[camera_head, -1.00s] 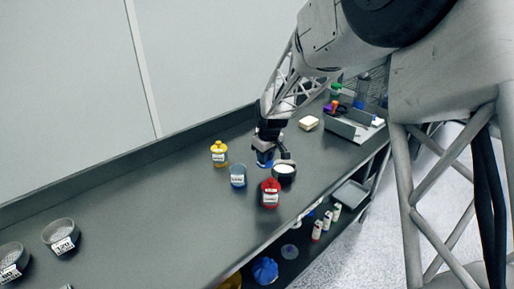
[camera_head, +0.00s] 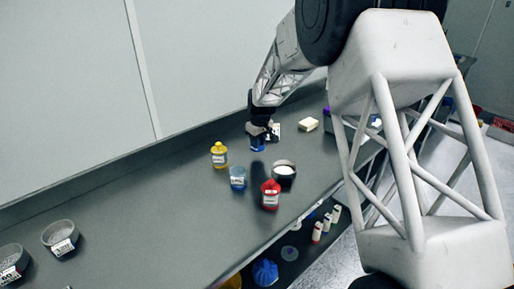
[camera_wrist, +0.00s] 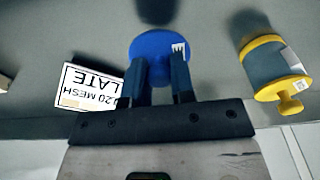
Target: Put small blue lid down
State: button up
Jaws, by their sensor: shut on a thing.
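The small blue lid (camera_wrist: 158,48) is a round blue disc with a small white label, between my fingertips in the wrist view. My gripper (camera_wrist: 163,88) is shut on it. In the head view my gripper (camera_head: 259,134) is over the grey bench, behind the cup of white powder, and the blue lid (camera_head: 257,147) shows just below it. A shadow on the bench suggests the lid is held above the surface. The lid's underside is hidden.
A yellow-capped jar (camera_head: 219,155), a blue labelled cup (camera_head: 237,178), a red bottle (camera_head: 270,195) and a dark cup of white powder (camera_head: 284,172) stand nearby. A white label card (camera_wrist: 92,88) is left of the lid. Bench (camera_head: 150,200) is clear at left.

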jog(key=shift+w+a, duration=0.15)
jog(key=shift+w, duration=0.55)
jog(key=shift+f, duration=0.1)
jog(key=shift+f, duration=1.7)
jog(key=shift+f, duration=0.1)
jog(key=o, duration=0.9)
jog(key=r, duration=0.8)
jog(key=s+d+r, duration=0.1)
jog(key=r, duration=0.3)
